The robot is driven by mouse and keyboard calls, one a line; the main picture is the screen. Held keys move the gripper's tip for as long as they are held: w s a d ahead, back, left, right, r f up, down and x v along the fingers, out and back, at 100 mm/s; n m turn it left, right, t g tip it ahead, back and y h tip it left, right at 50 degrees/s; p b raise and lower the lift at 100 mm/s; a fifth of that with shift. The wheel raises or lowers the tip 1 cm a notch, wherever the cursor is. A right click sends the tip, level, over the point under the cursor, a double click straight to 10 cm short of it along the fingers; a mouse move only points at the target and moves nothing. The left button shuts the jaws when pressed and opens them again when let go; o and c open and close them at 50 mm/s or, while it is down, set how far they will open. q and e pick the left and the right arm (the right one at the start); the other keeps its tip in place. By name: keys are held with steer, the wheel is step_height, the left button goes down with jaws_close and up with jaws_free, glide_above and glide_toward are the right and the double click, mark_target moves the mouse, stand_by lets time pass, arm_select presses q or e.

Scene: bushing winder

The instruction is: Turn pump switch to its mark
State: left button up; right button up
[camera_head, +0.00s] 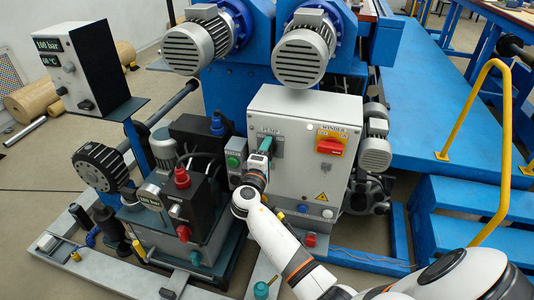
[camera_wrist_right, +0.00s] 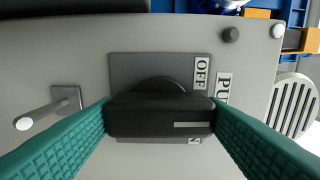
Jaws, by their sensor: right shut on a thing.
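The pump switch (camera_wrist_right: 150,116) is a black bar-shaped knob with a pale line at its right end, seen in the right wrist view. Its grey plate (camera_wrist_right: 135,68) carries an OFF label (camera_wrist_right: 202,73) at upper right and a partly hidden label ending in N (camera_wrist_right: 194,141) below it. The bar lies level in that view, its line between the labels, nearer the lower one in the picture. My right gripper (camera_head: 270,148) is at the cabinet front, its teal fingers shut on both ends of the bar. In the head view the gripper hides the knob. My left gripper is out of view.
A small lever (camera_wrist_right: 45,112) sticks out beside the plate. Pump equipment (camera_head: 165,215) stands at left, blue steps (camera_head: 470,240) at right.

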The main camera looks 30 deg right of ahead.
steer(key=shift+a, duration=0.1)
steer(key=o, duration=1)
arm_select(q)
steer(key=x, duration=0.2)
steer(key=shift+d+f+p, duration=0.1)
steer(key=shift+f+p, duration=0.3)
arm_select(e)
steer(key=v, duration=1.2)
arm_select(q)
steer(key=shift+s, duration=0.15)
